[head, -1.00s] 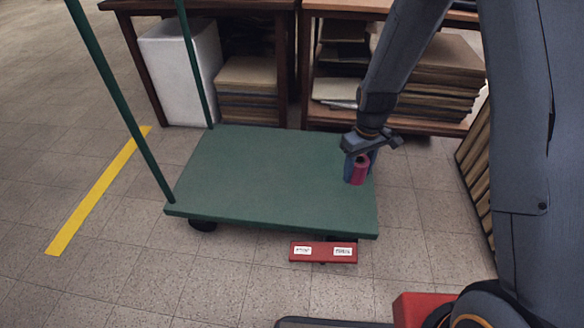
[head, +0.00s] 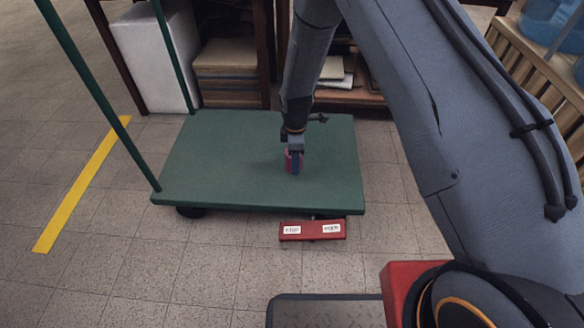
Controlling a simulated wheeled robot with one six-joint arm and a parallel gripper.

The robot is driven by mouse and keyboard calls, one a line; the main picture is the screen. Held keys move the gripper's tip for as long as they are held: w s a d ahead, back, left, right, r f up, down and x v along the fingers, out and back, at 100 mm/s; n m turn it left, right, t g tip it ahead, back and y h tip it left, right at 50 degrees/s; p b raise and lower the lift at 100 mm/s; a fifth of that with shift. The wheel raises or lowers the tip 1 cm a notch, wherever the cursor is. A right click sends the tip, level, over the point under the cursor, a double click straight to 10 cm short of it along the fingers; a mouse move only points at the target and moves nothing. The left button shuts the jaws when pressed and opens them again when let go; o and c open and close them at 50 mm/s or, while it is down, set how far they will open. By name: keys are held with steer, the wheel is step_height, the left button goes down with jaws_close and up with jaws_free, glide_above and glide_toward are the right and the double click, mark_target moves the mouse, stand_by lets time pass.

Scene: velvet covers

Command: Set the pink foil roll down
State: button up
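The pink foil roll (head: 288,161) is upright between the fingers of my gripper (head: 293,162), over the right-hand part of the green platform cart (head: 215,160). A blue finger covers much of the roll, so only a pink strip shows at its left. The gripper points down and appears shut on the roll. The roll's lower end is at or just above the cart's deck; I cannot tell whether it touches.
The cart's deck is bare around the roll. Its green handle posts (head: 95,95) rise at the left. A red labelled bar (head: 312,231) is at its front edge. Shelves with stacked boards (head: 226,75) and a white bin (head: 152,55) stand behind.

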steer(key=shift+f+b, duration=0.6)
steer(key=shift+f, duration=1.65)
steer(key=shift+f, duration=0.15)
steer(key=o, duration=1.1)
steer(key=shift+o, duration=0.2)
